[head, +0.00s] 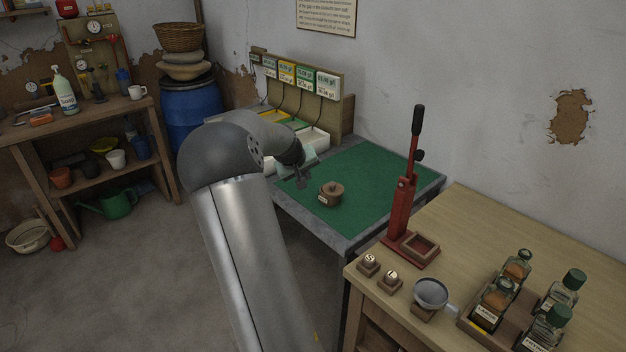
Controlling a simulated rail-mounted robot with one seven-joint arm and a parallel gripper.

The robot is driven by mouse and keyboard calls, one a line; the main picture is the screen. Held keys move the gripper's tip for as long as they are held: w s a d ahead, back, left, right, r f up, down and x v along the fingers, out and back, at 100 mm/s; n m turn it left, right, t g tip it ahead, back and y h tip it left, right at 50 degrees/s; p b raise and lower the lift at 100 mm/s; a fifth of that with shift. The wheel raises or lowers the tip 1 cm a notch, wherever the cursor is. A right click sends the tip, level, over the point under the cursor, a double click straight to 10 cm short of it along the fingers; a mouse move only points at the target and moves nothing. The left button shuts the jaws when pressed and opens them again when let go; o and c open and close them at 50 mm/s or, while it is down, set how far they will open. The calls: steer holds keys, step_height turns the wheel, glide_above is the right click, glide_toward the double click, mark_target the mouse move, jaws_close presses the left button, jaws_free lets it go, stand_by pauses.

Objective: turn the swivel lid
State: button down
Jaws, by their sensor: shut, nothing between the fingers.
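A small round brown pot with a knobbed lid (335,187) stands on the green mat (375,170) of the grey-edged table, with a pale label on its front. It looks like the swivel-lid container, but the lid's turned position is too small to tell. My gripper (303,183) is just left of the pot, above the mat, apart from it as far as I can see. Its fingers are small and dark in this view and look shut, with nothing held. My arm's forearm and wrist cover part of the table's left side.
Trays and a row of labelled displays (303,78) line the back. The mat right of the pot is clear.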

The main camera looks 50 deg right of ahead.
steer(key=p, duration=0.2)
glide_toward(328, 189)
step_height(328, 189, down, 2)
steer(key=w+a, duration=0.2)
steer(key=d, duration=0.1)
steer(key=d+f, duration=0.1)
steer(key=s+d, duration=0.1)
steer(key=shift+d+f+p, duration=0.15)
steer(key=shift+d+p, duration=0.05)
steer(key=shift+p, duration=0.1)
steer(key=shift+s+d+f, duration=0.15)
steer(key=shift+s+d, duration=0.05)
steer(key=shift+d, duration=0.3)
